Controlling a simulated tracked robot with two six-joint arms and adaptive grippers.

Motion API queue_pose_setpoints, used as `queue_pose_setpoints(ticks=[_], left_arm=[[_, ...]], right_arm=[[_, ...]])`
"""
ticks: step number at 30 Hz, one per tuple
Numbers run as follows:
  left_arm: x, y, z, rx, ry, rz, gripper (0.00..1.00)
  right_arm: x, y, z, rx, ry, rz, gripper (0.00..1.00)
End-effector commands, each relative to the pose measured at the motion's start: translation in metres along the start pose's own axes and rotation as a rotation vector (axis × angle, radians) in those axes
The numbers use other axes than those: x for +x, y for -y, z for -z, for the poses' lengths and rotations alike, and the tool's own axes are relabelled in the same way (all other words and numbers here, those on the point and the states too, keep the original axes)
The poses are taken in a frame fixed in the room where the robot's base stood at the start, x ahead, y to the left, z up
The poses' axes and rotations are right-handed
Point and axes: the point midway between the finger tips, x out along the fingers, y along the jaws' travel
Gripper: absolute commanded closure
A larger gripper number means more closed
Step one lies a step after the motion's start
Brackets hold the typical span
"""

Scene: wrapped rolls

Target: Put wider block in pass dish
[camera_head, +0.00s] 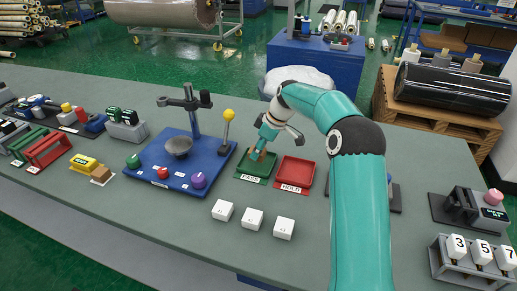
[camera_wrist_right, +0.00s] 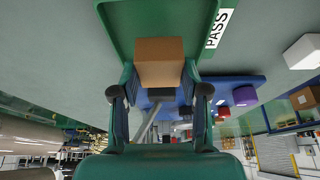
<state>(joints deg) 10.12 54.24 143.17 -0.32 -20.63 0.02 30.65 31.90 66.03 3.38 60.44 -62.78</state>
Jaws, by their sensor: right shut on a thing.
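My right gripper (camera_head: 257,153) reaches down over the green dish (camera_head: 245,169) labelled PASS. In the right wrist view its fingers (camera_wrist_right: 160,88) are shut on a tan-brown block (camera_wrist_right: 160,62). The same view shows the green dish (camera_wrist_right: 115,28) behind the block; I cannot tell whether the block touches its floor. Which brown block is wider is not clear from here. My left gripper is not in view.
A red dish (camera_head: 293,173) labelled HOLD stands just right of the green one. White blocks (camera_head: 252,219) lie in front. A blue board (camera_head: 180,165) with a stand, bowl and knobs is to the left. My right arm hides part of the table behind it.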

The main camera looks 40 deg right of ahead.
Motion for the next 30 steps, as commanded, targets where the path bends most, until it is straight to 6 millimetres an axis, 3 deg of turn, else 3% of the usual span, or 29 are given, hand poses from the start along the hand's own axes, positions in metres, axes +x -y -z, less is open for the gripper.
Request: queue_pose_setpoints(ticks=[18, 28, 29, 30], left_arm=[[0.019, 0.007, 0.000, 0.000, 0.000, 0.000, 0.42], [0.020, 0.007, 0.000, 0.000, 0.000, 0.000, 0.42], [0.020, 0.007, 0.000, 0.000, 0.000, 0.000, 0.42], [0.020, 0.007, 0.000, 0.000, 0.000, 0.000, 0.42]], right_arm=[[0.025, 0.000, -0.010, 0.000, 0.000, 0.000, 0.89], [0.025, 0.000, -0.011, 0.000, 0.000, 0.000, 0.89], [0.025, 0.000, -0.011, 0.000, 0.000, 0.000, 0.54], [0.025, 0.000, -0.011, 0.000, 0.000, 0.000, 0.47]])
